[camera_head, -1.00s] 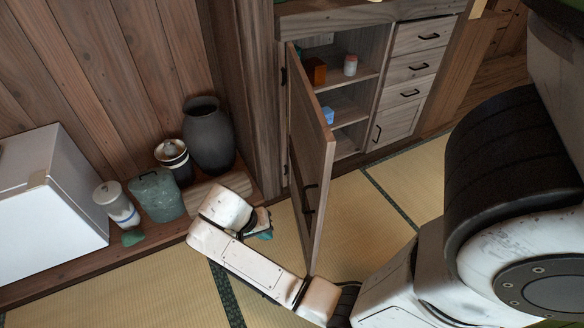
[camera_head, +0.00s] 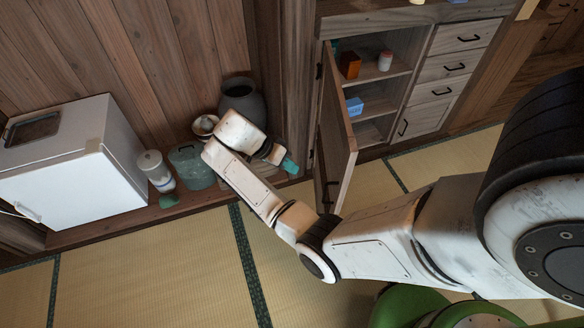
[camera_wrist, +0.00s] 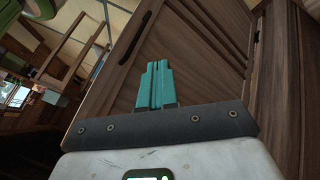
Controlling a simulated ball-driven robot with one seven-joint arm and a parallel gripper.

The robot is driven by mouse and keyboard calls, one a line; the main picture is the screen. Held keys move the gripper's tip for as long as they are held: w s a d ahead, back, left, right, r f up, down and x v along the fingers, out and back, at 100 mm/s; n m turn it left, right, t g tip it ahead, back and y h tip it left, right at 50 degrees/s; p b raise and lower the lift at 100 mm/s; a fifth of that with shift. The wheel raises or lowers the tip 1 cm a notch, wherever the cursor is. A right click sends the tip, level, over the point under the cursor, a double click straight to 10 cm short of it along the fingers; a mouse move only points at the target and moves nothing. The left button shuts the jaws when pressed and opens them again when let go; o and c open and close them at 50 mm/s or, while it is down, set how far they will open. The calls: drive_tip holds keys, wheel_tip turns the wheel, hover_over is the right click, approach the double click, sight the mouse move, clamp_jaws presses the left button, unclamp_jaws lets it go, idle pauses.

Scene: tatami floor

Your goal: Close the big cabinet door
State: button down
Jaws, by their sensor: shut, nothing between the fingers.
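The big cabinet door (camera_head: 338,135) stands swung open from its hinge side on the left of the cabinet (camera_head: 386,60), leaving the shelves exposed. My gripper (camera_head: 290,165) is to the left of the door, on its outer side, with a visible gap between them in the head view. In the wrist view the teal fingers (camera_wrist: 155,86) are together with nothing between them. The door's outer face (camera_wrist: 195,50) fills much of the wrist view beyond the fingers, with its dark handle (camera_wrist: 138,36) at the upper left.
A dark vase (camera_head: 243,98), a green canister (camera_head: 190,167), a white jar (camera_head: 156,170) and a white box (camera_head: 75,165) stand left. Tatami floor in front is clear.

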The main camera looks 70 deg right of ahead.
drive_tip(key=s+d+f+b, duration=0.1)
drive_tip(key=s+f+b, duration=0.1)
drive_tip(key=s+f, duration=0.3)
drive_tip(key=shift+s+d+f, duration=0.15)
drive_tip(key=shift+s+f, duration=0.25)
drive_tip(key=shift+s, duration=0.95)
drive_tip(key=shift+s, duration=0.1)
